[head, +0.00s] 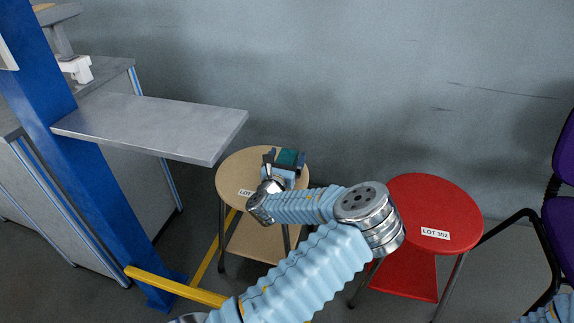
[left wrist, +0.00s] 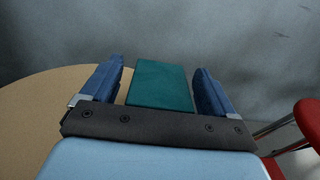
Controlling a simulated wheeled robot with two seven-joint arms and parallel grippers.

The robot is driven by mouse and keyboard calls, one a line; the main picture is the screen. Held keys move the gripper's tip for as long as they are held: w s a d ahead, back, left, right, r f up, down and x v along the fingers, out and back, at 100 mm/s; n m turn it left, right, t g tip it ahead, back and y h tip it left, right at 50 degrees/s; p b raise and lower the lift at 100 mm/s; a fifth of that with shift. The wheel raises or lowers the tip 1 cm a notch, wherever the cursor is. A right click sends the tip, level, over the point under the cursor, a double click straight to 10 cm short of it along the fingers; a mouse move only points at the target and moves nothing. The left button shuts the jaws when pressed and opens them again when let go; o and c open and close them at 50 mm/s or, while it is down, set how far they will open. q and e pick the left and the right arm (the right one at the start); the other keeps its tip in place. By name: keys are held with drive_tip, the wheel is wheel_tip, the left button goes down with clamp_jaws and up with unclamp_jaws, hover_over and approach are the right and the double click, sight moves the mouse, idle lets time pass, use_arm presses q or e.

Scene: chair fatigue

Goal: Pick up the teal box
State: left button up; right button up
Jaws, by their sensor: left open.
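The teal box (head: 288,156) sits on the round tan stool (head: 238,168), toward the back of its seat. It also shows in the left wrist view (left wrist: 160,88) as a teal block between the two blue fingers. My left gripper (head: 285,158) is open, with one finger on each side of the box. In the left wrist view a narrow gap shows between the left finger and the box; the right finger is very close to it. I cannot tell whether that finger touches. The box's lower part is hidden behind the gripper. My right gripper is out of view.
A red stool (head: 433,205) labelled LOT 352 stands to the right. A grey shelf (head: 150,122) on a blue post (head: 66,150) juts out to the left. A yellow bar (head: 175,287) is low at the left. A purple chair (head: 560,228) is at the right edge.

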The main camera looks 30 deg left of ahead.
use_arm(q)
drive_tip(key=shift+x, duration=0.95)
drive_tip(key=shift+c, duration=0.4)
drive_tip(key=shift+r, duration=0.1)
drive_tip(key=c, duration=1.1)
